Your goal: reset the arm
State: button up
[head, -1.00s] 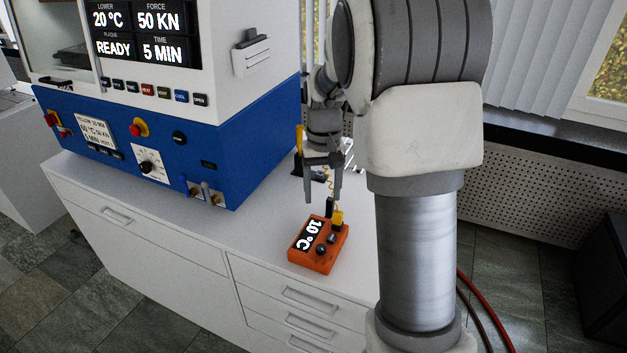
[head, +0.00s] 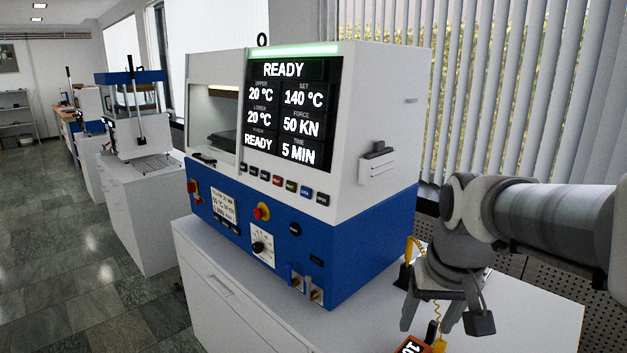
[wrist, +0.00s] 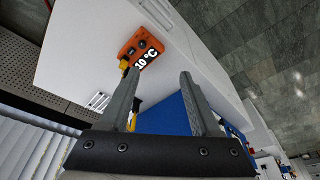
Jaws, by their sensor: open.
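My gripper (head: 432,312) is at the lower right of the head view, above the right part of the white counter, pointing down. Its two fingers are apart with nothing between them; the wrist view shows the same open fingers (wrist: 158,92). My arm reaches in from the right edge of the head view. An orange meter (head: 412,346) reading 10 °C lies on the counter below the gripper, cut off by the bottom edge in the head view. The meter shows whole in the wrist view (wrist: 141,48), beyond the fingertips and apart from them.
A blue and white press (head: 365,243) with a READY screen stands on the white counter (head: 540,305), left of my gripper. A yellow coiled cord (head: 437,310) hangs close to the gripper. Window blinds (head: 520,90) are behind. Open floor (head: 70,260) lies left.

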jog(key=s+a+r+n+t, duration=0.1)
jog(key=s+a+t, duration=0.1)
jog(key=s, duration=0.8)
jog(key=shift+s+a+r, duration=0.15)
jog(key=shift+s+a, duration=0.2)
jog(key=shift+a, duration=0.15)
jog(key=shift+d, duration=0.1)
